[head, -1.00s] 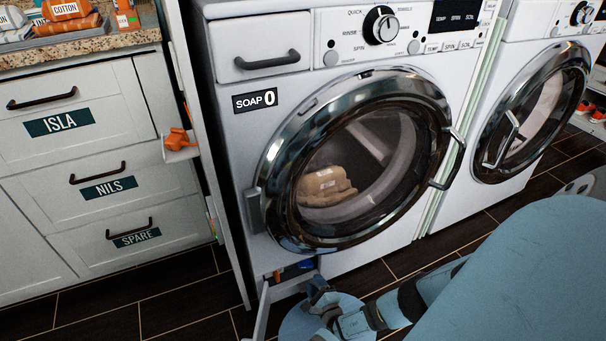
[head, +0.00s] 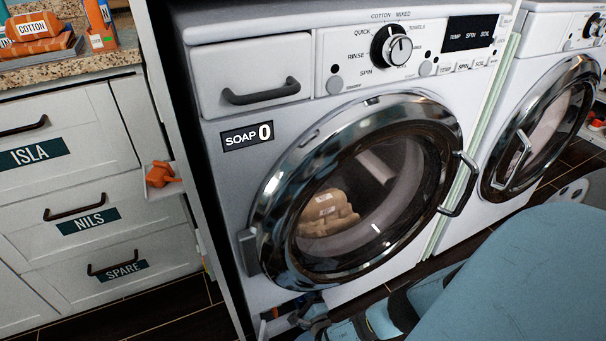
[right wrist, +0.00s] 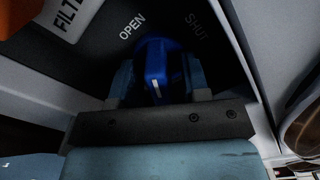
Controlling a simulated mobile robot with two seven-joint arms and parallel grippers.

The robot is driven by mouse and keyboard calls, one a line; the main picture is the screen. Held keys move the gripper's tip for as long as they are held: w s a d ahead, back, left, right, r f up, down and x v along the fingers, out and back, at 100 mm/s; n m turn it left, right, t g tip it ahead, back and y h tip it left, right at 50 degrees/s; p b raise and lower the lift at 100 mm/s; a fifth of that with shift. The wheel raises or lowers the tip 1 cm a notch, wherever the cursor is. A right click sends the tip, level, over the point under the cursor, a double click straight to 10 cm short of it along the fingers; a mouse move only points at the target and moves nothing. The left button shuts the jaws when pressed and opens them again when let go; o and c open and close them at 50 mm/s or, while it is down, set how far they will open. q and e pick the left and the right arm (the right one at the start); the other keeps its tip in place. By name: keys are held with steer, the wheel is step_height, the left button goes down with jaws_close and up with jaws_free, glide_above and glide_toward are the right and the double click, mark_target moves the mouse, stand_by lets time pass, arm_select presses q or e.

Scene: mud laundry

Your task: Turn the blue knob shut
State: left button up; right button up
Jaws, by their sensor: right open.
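The blue knob (right wrist: 157,68) sits in a dark recess in the right wrist view, below the printed words OPEN and SHUT. It stands nearly upright in that picture, with a white mark on its face, nearer OPEN than SHUT. My right gripper (right wrist: 159,82) is open, with one finger on each side of the knob. I cannot tell whether the fingers touch it. In the head view my right gripper (head: 312,312) is low at the washer's bottom left, at the picture's bottom edge, where the knob is hard to make out. My left gripper is not in view.
The washer (head: 222,180) has a closed round door with tan bundles (head: 327,214) inside. A FILTER label (right wrist: 72,16) is beside the recess. White drawers (head: 90,215) stand left. A second washer (head: 527,125) stands right.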

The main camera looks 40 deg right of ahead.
steer(key=shift+c, duration=0.4)
jaws_close()
steer(key=shift+m, duration=0.3)
steer(key=m, duration=0.5)
steer(key=shift+d+r+m, duration=0.1)
steer(key=shift+r+m, duration=0.05)
steer(key=shift+m, duration=0.15)
steer(key=m, duration=0.5)
steer(key=shift+d, duration=0.15)
steer(key=shift+m, duration=0.4)
steer(key=shift+o, duration=0.4)
jaws_free()
